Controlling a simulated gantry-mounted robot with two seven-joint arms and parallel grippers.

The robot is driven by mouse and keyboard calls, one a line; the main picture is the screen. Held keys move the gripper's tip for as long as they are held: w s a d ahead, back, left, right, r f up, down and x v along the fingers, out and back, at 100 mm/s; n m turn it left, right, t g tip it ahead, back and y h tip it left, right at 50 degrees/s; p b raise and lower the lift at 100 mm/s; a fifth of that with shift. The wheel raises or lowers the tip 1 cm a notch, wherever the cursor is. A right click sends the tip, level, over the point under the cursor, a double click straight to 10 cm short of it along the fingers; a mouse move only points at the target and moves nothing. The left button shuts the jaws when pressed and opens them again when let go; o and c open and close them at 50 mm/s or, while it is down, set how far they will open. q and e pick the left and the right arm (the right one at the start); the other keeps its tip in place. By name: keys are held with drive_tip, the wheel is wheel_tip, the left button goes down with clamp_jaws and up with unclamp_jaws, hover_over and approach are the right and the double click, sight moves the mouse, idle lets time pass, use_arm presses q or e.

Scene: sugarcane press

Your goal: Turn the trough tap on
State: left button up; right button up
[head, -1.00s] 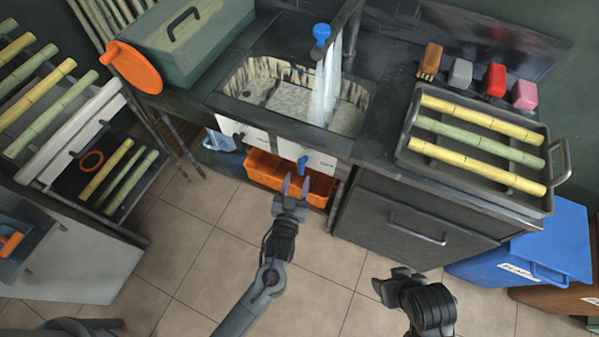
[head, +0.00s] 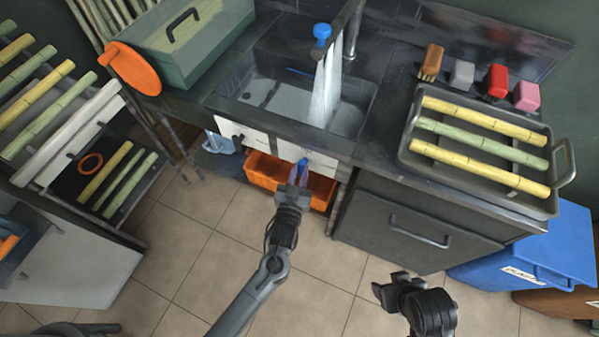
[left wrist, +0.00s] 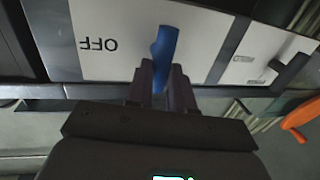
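Water runs from the spout under a blue knob (head: 322,31) into the metal trough (head: 262,75). Below the trough, a blue lever (head: 303,165) sits on a white front panel (head: 322,160). My left gripper (head: 298,174) is at this lever. In the left wrist view the blue lever (left wrist: 163,48) stands between its two dark fingers (left wrist: 162,78), which appear closed against both sides. The word OFF shows upside down on the panel, left of the lever. My right gripper (head: 388,286) hangs empty over the floor.
An orange bin (head: 262,168) stands under the trough. A second white panel with a black lever (head: 238,137) is left of the blue one. A tray of cane (head: 478,205) lies on the right counter, above a drawer handle (head: 418,232). Open floor lies in front.

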use_arm(q)
drive_tip(key=n+p, duration=0.2)
drive_tip(key=p, duration=0.1)
drive_tip(key=n+p, duration=0.1)
drive_tip(key=n, duration=0.1)
drive_tip(key=shift+w+a+r+g, duration=0.1)
drive_tip(key=shift+a+r+g, duration=0.1)
drive_tip(key=shift+r+g, duration=0.15)
clamp_jaws()
drive_tip(key=shift+f+n+g+p, duration=0.25)
drive_tip(key=shift+n+p, duration=0.15)
drive_tip(key=shift+n, duration=0.2)
drive_tip(key=shift+a, duration=0.1)
drive_tip(key=o, duration=0.9)
unclamp_jaws()
drive_tip(key=shift+c, duration=0.2)
